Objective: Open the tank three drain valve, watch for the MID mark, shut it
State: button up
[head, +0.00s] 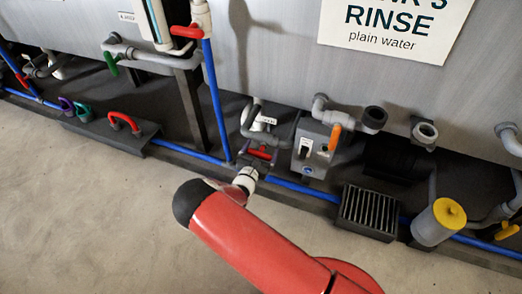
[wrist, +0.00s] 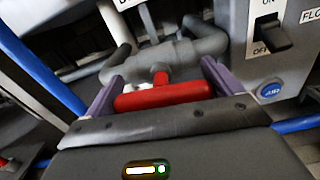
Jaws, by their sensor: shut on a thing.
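A red valve handle (wrist: 163,93) on a grey pipe fitting (wrist: 175,55) lies roughly level across the wrist view. My gripper (wrist: 162,84) is shut on it, with one purple-grey finger at each end of the handle. In the head view the red handle (head: 259,154) shows low on the tank, just beyond my gripper (head: 247,176). The grey tank wall (head: 270,60) bears a partly cut-off sign (head: 395,25) reading "RINSE, plain water". A white-framed upright gauge (head: 155,20) is cut off at the top; I can make out no MID mark or level.
Further right are a floor grate (head: 368,212) and a yellow-capped canister (head: 440,220). Other red handles (head: 124,121) are at left. The near floor is clear.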

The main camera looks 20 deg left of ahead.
aim_at(260, 158)
jog(key=m, duration=0.4)
jog(key=shift+d, duration=0.1)
jog(key=m+b, duration=0.1)
jog(key=m, duration=0.3)
jog(key=shift+f+m+b, duration=0.2)
jog(key=shift+m+b, duration=0.15)
jog(key=shift+m, duration=0.05)
jog(key=m+b, duration=0.2)
jog(key=m, duration=0.2)
jog(key=shift+d+f, duration=0.15)
jog(key=shift+m+b, duration=1.3)
jog(key=shift+m, duration=0.9)
jog(key=o, duration=0.7)
jog(key=shift+s+a, duration=0.15)
jog(key=shift+s, duration=1.85)
jog(key=shift+s+a, duration=0.15)
jog(key=shift+s, duration=1.8)
